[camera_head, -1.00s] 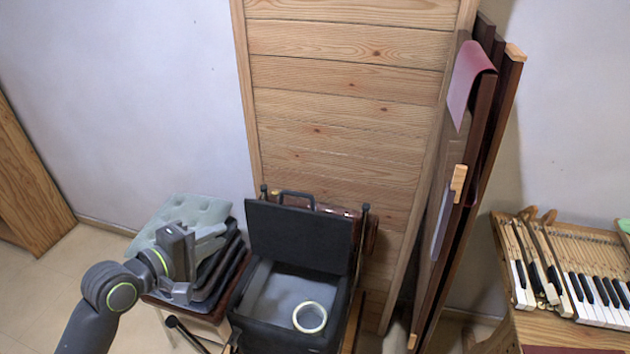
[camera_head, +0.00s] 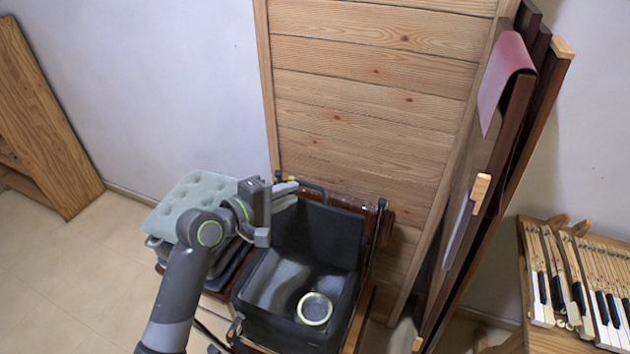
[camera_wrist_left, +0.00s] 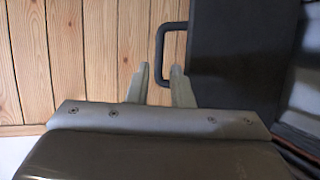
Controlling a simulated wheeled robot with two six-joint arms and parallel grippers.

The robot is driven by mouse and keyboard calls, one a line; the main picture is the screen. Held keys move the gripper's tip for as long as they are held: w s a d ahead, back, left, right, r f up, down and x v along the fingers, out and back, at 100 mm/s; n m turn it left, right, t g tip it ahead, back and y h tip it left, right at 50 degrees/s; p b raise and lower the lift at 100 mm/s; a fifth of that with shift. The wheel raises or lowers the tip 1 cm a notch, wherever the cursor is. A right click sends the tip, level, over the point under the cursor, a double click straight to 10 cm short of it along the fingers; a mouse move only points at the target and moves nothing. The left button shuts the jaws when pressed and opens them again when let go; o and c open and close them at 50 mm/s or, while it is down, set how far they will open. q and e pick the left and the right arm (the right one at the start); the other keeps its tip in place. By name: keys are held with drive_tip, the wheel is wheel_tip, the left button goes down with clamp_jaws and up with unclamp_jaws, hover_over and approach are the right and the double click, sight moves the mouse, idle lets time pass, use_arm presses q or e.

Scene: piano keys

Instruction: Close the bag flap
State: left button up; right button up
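The black bag (camera_head: 262,322) stands open, with its flap (camera_head: 318,236) upright at the back. A dark handle (camera_head: 311,189) shows at the flap's top edge. My left gripper (camera_head: 290,188) is at the flap's upper left corner. My right gripper is out of view.
A ring-shaped roll (camera_head: 314,309) lies inside the bag. A tufted pale green cushion (camera_head: 188,198) sits on a stack left of the bag. A wooden panel (camera_head: 370,90) stands behind; dark boards (camera_head: 500,150) lean at right. Piano keys (camera_head: 545,295) are far right.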

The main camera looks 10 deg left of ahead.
sight(307, 187)
use_arm(q)
drive_tip(key=x, duration=0.8)
drive_tip(key=shift+w+d+p, duration=0.2)
drive_tip(key=shift+w+p, duration=0.05)
drive_tip(key=shift+p, duration=0.15)
clamp_jaws()
